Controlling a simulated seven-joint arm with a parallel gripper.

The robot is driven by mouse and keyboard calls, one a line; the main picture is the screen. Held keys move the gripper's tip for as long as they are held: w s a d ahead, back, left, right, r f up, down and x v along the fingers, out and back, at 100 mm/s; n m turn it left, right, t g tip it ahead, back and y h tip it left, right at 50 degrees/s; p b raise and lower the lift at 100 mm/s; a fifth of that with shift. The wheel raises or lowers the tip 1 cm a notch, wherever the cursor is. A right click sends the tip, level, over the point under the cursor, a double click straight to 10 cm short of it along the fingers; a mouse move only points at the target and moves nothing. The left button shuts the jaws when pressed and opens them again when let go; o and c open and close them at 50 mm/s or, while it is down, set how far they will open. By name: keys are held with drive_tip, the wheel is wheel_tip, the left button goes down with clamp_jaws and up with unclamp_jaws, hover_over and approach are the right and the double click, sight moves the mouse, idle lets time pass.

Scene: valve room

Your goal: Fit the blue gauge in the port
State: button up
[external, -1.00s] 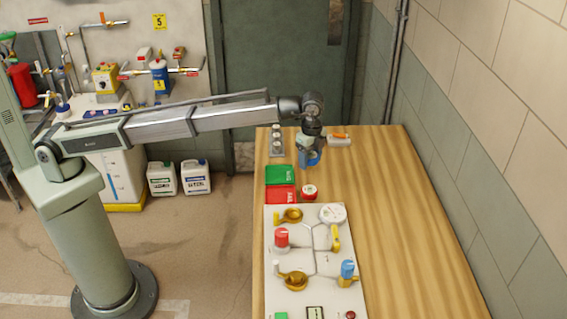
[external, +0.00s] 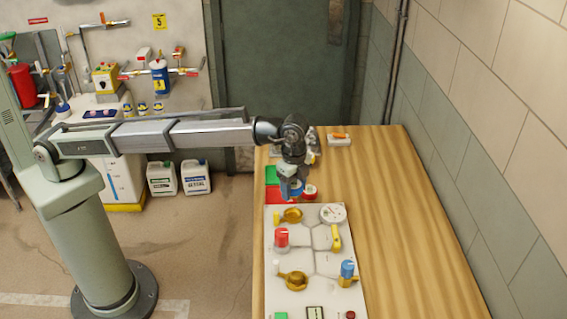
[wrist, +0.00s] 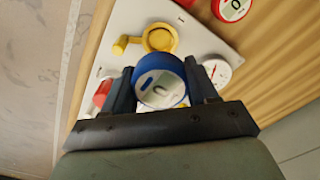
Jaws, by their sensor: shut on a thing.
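My gripper (external: 292,186) is shut on the blue gauge (wrist: 160,80), a round gauge with a blue rim and pale face, gripped between its two fingers. The gauge also shows as a blue patch below the fingers in the external view (external: 294,186). It is held above the table, near the far edge of the white panel (external: 310,248). A second gold socket (external: 294,281) lies lower down. I cannot tell which is the port.
A white gauge (external: 333,214) sits on the panel, with a red knob (external: 281,236), yellow lever (external: 336,238) and blue knob (external: 347,268). A red-rimmed gauge (external: 311,192) stands beside my gripper. The table's right side is clear.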

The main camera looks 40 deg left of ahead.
hover_over(293, 216)
drive_tip(key=shift+f, duration=3.25)
drive_tip(key=shift+f, duration=1.1)
idle(0.9)
drive_tip(key=o, duration=1.3)
drive_tip(key=shift+s, duration=0.1)
drive_tip(key=shift+r, duration=0.1)
drive_tip(key=shift+r, duration=3.9)
